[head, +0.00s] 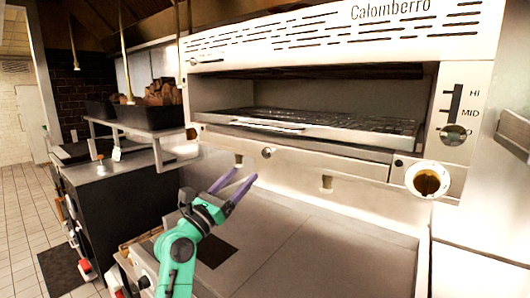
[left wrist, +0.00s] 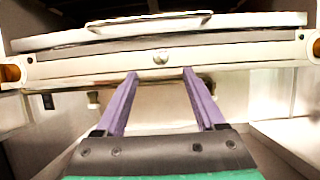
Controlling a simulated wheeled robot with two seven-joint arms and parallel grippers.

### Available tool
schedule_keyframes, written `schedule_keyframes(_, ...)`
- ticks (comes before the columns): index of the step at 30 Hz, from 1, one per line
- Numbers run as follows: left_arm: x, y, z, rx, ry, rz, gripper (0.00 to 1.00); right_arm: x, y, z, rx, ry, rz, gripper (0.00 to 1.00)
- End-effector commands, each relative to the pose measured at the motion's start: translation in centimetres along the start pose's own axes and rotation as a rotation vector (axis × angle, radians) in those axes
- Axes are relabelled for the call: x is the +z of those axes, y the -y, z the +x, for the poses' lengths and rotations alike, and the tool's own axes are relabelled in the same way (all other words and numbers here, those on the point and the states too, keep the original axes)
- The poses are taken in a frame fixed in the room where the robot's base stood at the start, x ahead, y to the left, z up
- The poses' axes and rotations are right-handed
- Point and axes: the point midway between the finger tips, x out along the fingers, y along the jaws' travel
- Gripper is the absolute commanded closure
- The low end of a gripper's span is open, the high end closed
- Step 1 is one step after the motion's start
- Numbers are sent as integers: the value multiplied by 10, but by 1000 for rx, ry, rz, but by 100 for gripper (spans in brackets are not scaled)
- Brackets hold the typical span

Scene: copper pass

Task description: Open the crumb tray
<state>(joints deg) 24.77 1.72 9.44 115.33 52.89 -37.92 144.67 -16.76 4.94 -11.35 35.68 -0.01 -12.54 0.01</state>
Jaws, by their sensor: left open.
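The crumb tray (head: 330,165) is the long pale metal drawer front under the grill opening of the salamander broiler. It looks pushed in, with a small round knob (head: 267,152) on its front. The tray front (left wrist: 235,58) and the knob (left wrist: 160,57) also show in the left wrist view. My left gripper (head: 241,174) is open, with purple fingers pointing at the tray front, just below and left of the knob in the head view. In the left wrist view the knob lies between and just beyond the fingertips (left wrist: 160,74). Nothing is between the fingers. My right gripper is not in view.
The broiler's wire rack (head: 330,124) sits above the tray. A dial (head: 427,180) is at the right of the front. A flat metal worktop (head: 310,250) lies below, clear. A dark bin of brown pieces (head: 150,115) stands on a shelf at the left.

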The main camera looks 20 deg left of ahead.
Motion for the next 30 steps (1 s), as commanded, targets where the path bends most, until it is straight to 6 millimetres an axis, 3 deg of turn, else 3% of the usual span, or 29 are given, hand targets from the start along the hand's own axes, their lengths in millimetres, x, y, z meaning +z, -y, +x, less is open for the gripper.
schedule_keyframes(4, 5, 0, 44, -1, -3, 1, 29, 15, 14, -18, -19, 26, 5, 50)
schedule_keyframes(10, 2, 0, 90, -1, -3, 4, 29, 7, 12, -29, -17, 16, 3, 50)
schedule_keyframes(15, 0, 0, 106, 0, -4, 4, 29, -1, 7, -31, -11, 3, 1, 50)
schedule_keyframes(22, -2, 0, 106, 0, -5, 5, 29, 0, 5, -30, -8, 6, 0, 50)
schedule_keyframes(27, -2, 0, 106, 0, -5, 5, 94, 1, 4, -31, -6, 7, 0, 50)
schedule_keyframes(28, -2, 0, 106, 0, -5, 5, 100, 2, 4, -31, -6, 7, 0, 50)
schedule_keyframes(30, -2, 0, 106, 0, -5, 5, 100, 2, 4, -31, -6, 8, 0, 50)
